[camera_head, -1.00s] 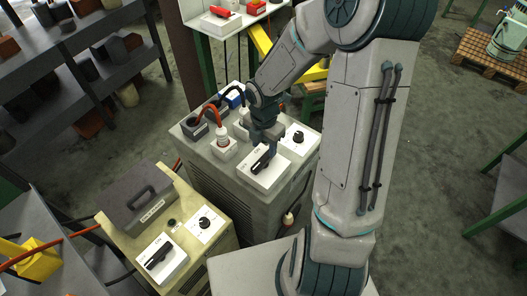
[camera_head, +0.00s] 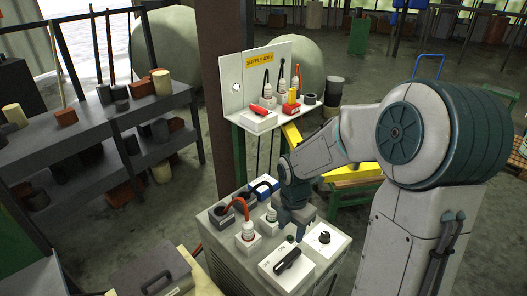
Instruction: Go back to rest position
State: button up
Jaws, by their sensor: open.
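My gripper (camera_head: 299,227) is at the end of my arm, pointing down just above the top of the grey cabinet (camera_head: 232,269). It is open and I see nothing held in it. Just below and in front of it is a white switch box with a black handle (camera_head: 288,260). A white box with a round black knob (camera_head: 324,238) sits to its right. A white plug with a red cable (camera_head: 247,229) stands to its left. I cannot tell whether the fingertips touch anything.
A supply panel (camera_head: 265,62) with plugs and a red-handled switch (camera_head: 262,109) stands behind my arm. Dark shelves (camera_head: 80,130) with blocks and cylinders are at left. A yellow beam (camera_head: 291,135) is near my forearm. A beige unit (camera_head: 150,275) is at lower left. Floor at right is open.

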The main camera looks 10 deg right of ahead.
jog(key=s+r+m+t, duration=0.3)
jog(key=s+r+m, duration=1.1)
jog(key=m, duration=1.1)
jog(key=shift+s+d+t, duration=0.25)
jog(key=shift+s+t, duration=0.05)
jog(key=shift+s, duration=0.25)
